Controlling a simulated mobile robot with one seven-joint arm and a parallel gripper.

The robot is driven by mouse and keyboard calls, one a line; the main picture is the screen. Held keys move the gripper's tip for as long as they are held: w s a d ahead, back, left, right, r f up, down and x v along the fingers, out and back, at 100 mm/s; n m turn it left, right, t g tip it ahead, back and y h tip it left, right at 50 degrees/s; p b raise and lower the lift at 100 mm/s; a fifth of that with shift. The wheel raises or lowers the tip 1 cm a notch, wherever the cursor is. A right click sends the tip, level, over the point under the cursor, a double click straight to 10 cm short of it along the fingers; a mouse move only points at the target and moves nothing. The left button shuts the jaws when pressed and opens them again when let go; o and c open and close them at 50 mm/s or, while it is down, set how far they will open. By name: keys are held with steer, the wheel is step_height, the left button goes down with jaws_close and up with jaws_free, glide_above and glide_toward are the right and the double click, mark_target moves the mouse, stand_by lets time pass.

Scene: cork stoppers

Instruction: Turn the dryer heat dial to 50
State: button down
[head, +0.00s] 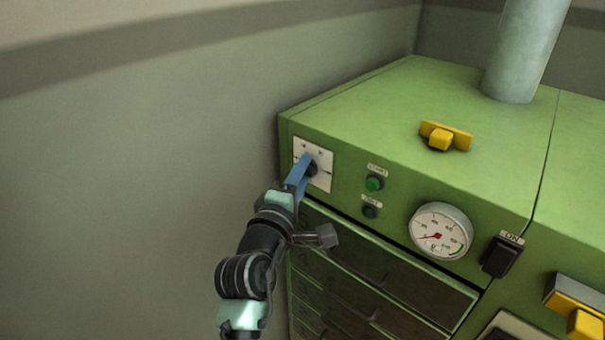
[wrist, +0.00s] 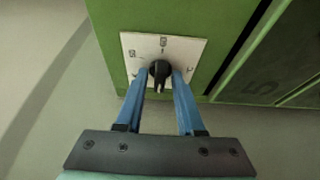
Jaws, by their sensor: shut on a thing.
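The heat dial is a black knob (wrist: 160,72) on a white square plate (head: 322,178) at the left end of the green dryer's front. In the wrist view the plate (wrist: 132,42) has small printed marks around the knob, too small to read surely. My gripper (head: 309,163) reaches the plate with its blue fingers. In the wrist view my gripper (wrist: 162,80) has one finger on each side of the knob, shut on it. A pale pointer line shows on the knob's lower part. In the head view the fingers hide most of the knob.
Right of the dial are a green button (head: 374,183), a dark button (head: 370,211), a round gauge (head: 440,231) and a black switch (head: 501,257). Drawers (head: 375,275) lie below. A yellow handle (head: 445,136) and a pipe (head: 525,50) are on top. A bare wall stands left.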

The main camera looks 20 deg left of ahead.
steer(key=shift+f+b, duration=0.15)
steer(key=shift+b, duration=0.15)
steer(key=shift+w+a+f+m+t+h+b, duration=0.15)
steer(key=shift+m+h+b, duration=1.9)
steer(key=shift+m+b, duration=3.6)
steer(key=shift+s+a+r+m+t+h+b, duration=0.15)
steer(key=shift+m+h+b, duration=1.95)
steer(key=shift+m+b, duration=3.5)
steer(key=shift+w+a+f+m+t+h+b, duration=0.15)
steer(key=shift+m+h+b, duration=1.9)
steer(key=shift+m+b, duration=3.6)
steer(key=n+b, duration=0.2)
steer(key=b, duration=0.1)
steer(key=shift+n+g, duration=0.25)
steer(key=shift+n, duration=0.05)
